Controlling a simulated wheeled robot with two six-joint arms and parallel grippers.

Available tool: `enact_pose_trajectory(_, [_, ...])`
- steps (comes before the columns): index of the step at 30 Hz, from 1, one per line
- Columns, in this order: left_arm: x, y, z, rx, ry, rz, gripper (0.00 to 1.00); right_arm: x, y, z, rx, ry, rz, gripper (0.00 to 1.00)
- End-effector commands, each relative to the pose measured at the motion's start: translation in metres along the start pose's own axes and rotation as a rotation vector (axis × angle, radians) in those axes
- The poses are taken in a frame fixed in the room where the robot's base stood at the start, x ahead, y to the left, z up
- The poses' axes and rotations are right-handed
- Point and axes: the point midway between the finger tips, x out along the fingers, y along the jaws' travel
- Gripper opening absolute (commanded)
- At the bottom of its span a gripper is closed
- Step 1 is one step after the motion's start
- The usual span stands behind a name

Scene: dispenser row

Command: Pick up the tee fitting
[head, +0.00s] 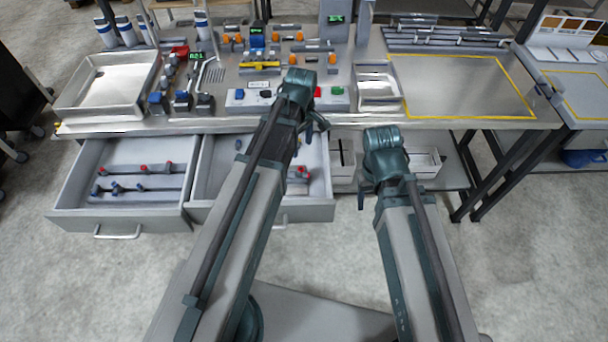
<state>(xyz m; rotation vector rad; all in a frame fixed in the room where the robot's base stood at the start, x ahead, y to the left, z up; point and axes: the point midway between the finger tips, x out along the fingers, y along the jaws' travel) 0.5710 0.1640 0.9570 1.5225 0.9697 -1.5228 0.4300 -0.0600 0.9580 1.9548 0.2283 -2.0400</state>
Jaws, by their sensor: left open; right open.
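I cannot single out the tee fitting for certain. Small fittings with red and blue ends (140,187) lie in the open left drawer (85,213). Another red-ended fitting (303,172) lies in the open right drawer (318,210), partly behind my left arm. My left gripper (320,124) is open near the front edge of the bench, above the right drawer; the wrist hides most of it. My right gripper (364,192) is open, lower and to the right, in front of the bins under the bench. Neither gripper is seen holding anything.
A metal tray (72,113) stands at the bench's left and a smaller tray (378,92) right of centre. A button box (250,98) sits at the front edge. The yellow-outlined area (460,85) is clear. Both open drawers stick out over the floor.

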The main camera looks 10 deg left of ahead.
Motion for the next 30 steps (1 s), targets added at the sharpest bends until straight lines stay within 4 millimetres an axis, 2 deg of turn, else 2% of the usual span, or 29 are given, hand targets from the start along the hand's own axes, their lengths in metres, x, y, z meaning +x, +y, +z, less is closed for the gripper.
enact_pose_trajectory(16, [0.076,0.000,0.000,0.003,0.000,0.000,0.67,0.075,-0.007,-0.004,0.000,0.000,0.000,0.62])
enact_pose_trajectory(30, [0.091,0.000,-0.001,0.003,0.000,0.000,0.67,0.090,-0.009,-0.005,0.000,0.000,0.000,0.62])
